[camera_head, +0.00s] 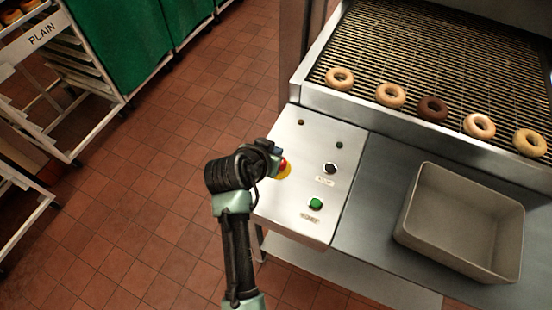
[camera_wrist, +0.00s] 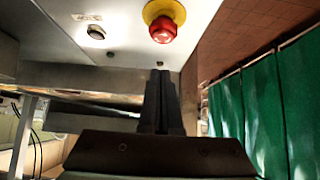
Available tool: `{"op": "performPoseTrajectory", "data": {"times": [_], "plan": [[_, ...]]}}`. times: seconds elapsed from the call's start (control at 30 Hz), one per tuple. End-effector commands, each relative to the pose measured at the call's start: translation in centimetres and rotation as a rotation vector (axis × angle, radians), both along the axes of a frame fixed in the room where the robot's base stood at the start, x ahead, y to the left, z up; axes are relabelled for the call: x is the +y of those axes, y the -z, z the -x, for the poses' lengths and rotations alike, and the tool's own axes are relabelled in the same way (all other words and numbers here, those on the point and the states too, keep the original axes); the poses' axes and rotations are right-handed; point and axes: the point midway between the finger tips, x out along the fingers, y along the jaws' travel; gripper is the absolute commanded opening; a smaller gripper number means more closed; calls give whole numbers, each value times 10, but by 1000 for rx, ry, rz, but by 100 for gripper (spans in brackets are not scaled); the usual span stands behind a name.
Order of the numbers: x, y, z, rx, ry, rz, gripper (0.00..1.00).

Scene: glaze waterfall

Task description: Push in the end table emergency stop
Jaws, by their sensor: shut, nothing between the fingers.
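The emergency stop is a red mushroom button on a yellow base. In the head view the button (camera_head: 284,167) sits at the left edge of the metal control panel (camera_head: 289,208), partly hidden by my wrist. In the wrist view the red button (camera_wrist: 163,30) is at the top, beyond the fingertips. My gripper (camera_wrist: 160,74) is shut and empty. Its fingertips appear apart from the button in the wrist view. In the head view the fingers are mostly hidden behind my wrist, close beside the button.
The panel also carries a green button (camera_head: 316,204) and a black button (camera_head: 330,168). A wire conveyor (camera_head: 400,50) with several donuts lies behind. A grey bin (camera_head: 462,215) stands at right. A rack (camera_head: 60,100) is at far left. Open tiled floor lies left of the panel.

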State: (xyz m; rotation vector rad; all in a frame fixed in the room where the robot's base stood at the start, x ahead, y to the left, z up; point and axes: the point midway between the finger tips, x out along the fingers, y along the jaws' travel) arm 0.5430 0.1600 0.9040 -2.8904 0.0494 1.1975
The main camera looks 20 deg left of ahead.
Motion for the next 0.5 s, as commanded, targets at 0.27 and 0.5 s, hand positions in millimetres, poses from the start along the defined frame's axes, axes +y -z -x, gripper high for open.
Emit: {"op": "performPoseTrajectory", "data": {"times": [0.27, 0.5], "plan": [[-1, 38, -6, 2, 1, 1, 0], [-1, 46, -6, 0, 0, 0, 0]]}}
